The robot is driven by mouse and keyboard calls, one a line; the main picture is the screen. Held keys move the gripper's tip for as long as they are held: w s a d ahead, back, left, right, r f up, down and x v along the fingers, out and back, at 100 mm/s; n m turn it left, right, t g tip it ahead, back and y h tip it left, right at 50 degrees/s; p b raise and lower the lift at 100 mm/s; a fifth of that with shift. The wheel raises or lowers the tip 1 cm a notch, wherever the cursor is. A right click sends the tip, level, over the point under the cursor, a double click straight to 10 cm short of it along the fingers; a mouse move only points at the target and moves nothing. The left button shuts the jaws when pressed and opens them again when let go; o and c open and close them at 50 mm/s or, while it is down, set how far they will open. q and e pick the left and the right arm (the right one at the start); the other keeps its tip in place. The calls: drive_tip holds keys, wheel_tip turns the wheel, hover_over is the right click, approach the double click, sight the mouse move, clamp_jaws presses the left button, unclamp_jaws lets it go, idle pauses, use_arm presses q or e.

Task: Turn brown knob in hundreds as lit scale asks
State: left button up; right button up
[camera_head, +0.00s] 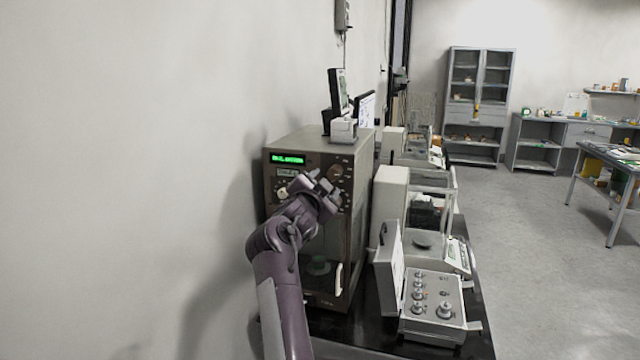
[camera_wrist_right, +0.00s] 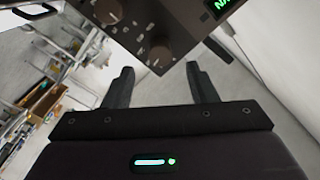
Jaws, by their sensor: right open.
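The lit scale is a tall brown-grey cabinet (camera_head: 318,155) on the dark table, with a green lit display (camera_head: 287,159) whose text is too small to read. A round brown knob (camera_head: 336,172) is on its upper panel, right of the display. A pale knob (camera_head: 282,193) sits at the left, under the display. My right gripper (camera_head: 322,188) is in front of the panel, hiding part of it. In the right wrist view my right gripper (camera_wrist_right: 158,76) is open and empty; a larger knob (camera_wrist_right: 108,11) and a smaller knob (camera_wrist_right: 160,54) lie beyond its fingertips, apart from them.
A white wall (camera_head: 130,150) is close on the left. Open floor (camera_head: 540,260) lies to the right, toward a side table (camera_head: 610,155).

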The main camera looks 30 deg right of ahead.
use_arm(q)
drive_tip(key=shift+s+a, duration=0.5)
drive_tip(key=shift+s, duration=0.25)
